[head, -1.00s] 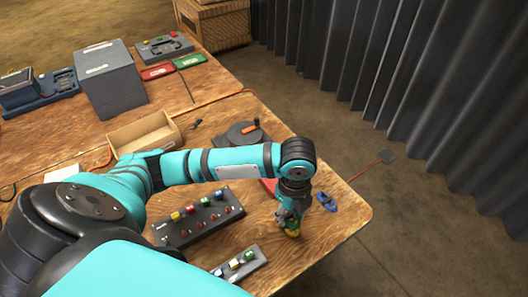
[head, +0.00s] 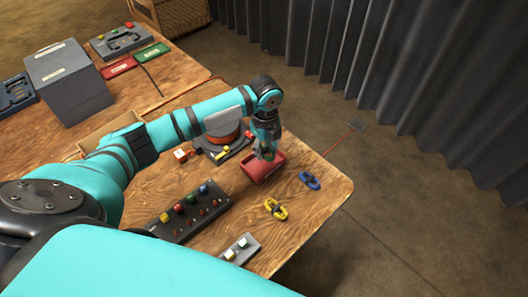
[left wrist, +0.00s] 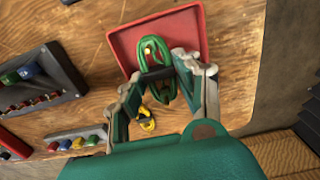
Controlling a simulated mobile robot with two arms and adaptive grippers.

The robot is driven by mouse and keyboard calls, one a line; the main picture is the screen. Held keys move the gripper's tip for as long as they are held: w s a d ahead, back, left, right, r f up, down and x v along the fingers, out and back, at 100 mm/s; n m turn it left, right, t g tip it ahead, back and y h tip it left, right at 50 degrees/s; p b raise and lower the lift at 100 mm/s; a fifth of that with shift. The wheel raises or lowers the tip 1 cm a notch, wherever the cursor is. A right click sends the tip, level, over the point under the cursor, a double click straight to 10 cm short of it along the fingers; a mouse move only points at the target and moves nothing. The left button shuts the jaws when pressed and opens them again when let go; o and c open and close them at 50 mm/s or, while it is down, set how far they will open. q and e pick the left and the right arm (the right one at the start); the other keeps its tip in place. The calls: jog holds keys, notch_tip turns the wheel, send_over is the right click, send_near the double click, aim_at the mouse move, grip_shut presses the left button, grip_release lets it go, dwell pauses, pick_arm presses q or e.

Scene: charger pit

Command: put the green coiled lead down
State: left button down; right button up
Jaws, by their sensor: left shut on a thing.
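The green coiled lead (left wrist: 155,45) is a looped bundle with a dark band around its middle, clear in the left wrist view. My left gripper (head: 264,152) is shut on it at the band. The gripper is over the red tray (head: 262,169), and the tray also fills the top of the left wrist view (left wrist: 187,28). Only a little green shows between the fingers in the head view. I cannot tell whether the lead touches the tray's floor. My right gripper is not in view.
A yellow coiled lead (head: 276,209) and a blue one (head: 310,181) lie on the wooden table near the tray. A black panel with coloured plugs (head: 190,214) and a small grey rack (head: 240,249) stand nearer. The table's right edge is close.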

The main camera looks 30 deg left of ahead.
aim_at(264, 149)
pick_arm(q)
jog(key=f, duration=0.2)
jog(key=shift+w+a+f+p, duration=0.3)
jog(key=shift+w+a, duration=0.05)
jog(key=shift+f, duration=1.1)
jog(key=c, duration=0.9)
grip_release()
jog(key=shift+r, duration=0.1)
notch_tip(264, 149, up, 13)
jog(key=shift+r+b, duration=0.1)
jog(key=shift+b, duration=0.2)
